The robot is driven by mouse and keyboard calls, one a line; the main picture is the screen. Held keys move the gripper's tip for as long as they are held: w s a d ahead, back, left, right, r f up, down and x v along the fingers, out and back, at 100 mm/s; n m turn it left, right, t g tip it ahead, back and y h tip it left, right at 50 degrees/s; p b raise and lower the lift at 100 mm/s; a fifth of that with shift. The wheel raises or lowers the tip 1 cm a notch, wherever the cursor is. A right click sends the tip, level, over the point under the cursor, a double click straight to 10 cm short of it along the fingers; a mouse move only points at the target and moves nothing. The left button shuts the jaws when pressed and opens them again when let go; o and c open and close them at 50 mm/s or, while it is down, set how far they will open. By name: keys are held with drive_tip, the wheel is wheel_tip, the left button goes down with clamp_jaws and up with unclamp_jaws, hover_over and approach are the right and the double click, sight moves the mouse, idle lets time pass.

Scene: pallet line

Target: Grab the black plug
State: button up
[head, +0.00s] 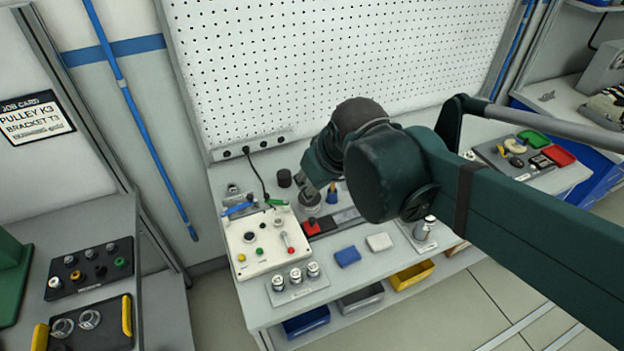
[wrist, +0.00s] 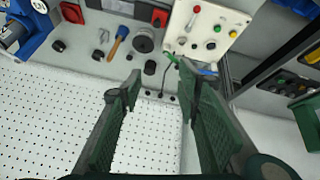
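A black plug (head: 247,150) with a black cord sits in the socket strip at the foot of the pegboard in the head view; the cord runs down to the white control panel (head: 265,240). In the wrist view, small dark shapes on the strip lie beyond the fingers; I cannot tell which is the plug. A short black cylinder (head: 284,178) stands on the bench near the strip, and it also shows between the fingertips in the wrist view (wrist: 150,67). My gripper (wrist: 158,75) is open and empty, apart from these things. In the head view my arm mostly hides it.
A grey pulley (wrist: 144,41), a blue-handled tool (wrist: 118,43), and black knobs (wrist: 97,55) lie on the bench. The control panel (wrist: 208,30) with coloured buttons stands beside them. The white pegboard (head: 330,70) rises behind the bench. Blue (head: 347,256) and white (head: 379,242) blocks sit at the front.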

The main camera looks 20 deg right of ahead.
drive_tip(key=w+d+f+n+g, duration=0.1)
drive_tip(key=w+d+f+n, duration=0.15)
drive_tip(key=w, duration=0.35)
drive_tip(key=w+d+f+n+g, duration=0.1)
drive_tip(key=w+n, duration=0.2)
drive_tip(key=w, duration=0.3)
drive_tip(key=w+d+f+n+g, duration=0.1)
drive_tip(key=w+d+f+n, duration=0.15)
drive_tip(key=w, duration=0.35)
drive_tip(key=w+d+f+n+g, duration=0.1)
drive_tip(key=w+d+f+n, duration=0.1)
drive_tip(key=w+f, duration=0.2)
drive_tip(key=w+d+f+n+g, duration=0.1)
drive_tip(key=w+d+f+n, duration=0.1)
drive_tip(key=f, duration=0.5)
drive_tip(key=w+d+f+n+g, duration=0.1)
drive_tip(key=w+f+n, duration=0.2)
drive_tip(key=w+f, duration=0.2)
drive_tip(key=shift+w+d+f+n+p, duration=0.15)
drive_tip(key=shift+w+d+f+p, duration=0.05)
drive_tip(key=shift+w, duration=0.25)
drive_tip(key=shift+w+d+f+n+p, duration=0.15)
drive_tip(key=shift+w+d+f, duration=0.05)
drive_tip(key=shift+w, duration=0.25)
drive_tip(key=shift+w+d+f, duration=0.1)
drive_tip(key=shift+f, duration=0.25)
drive_tip(key=shift+f, duration=0.1)
drive_tip(key=shift+f, duration=1.2)
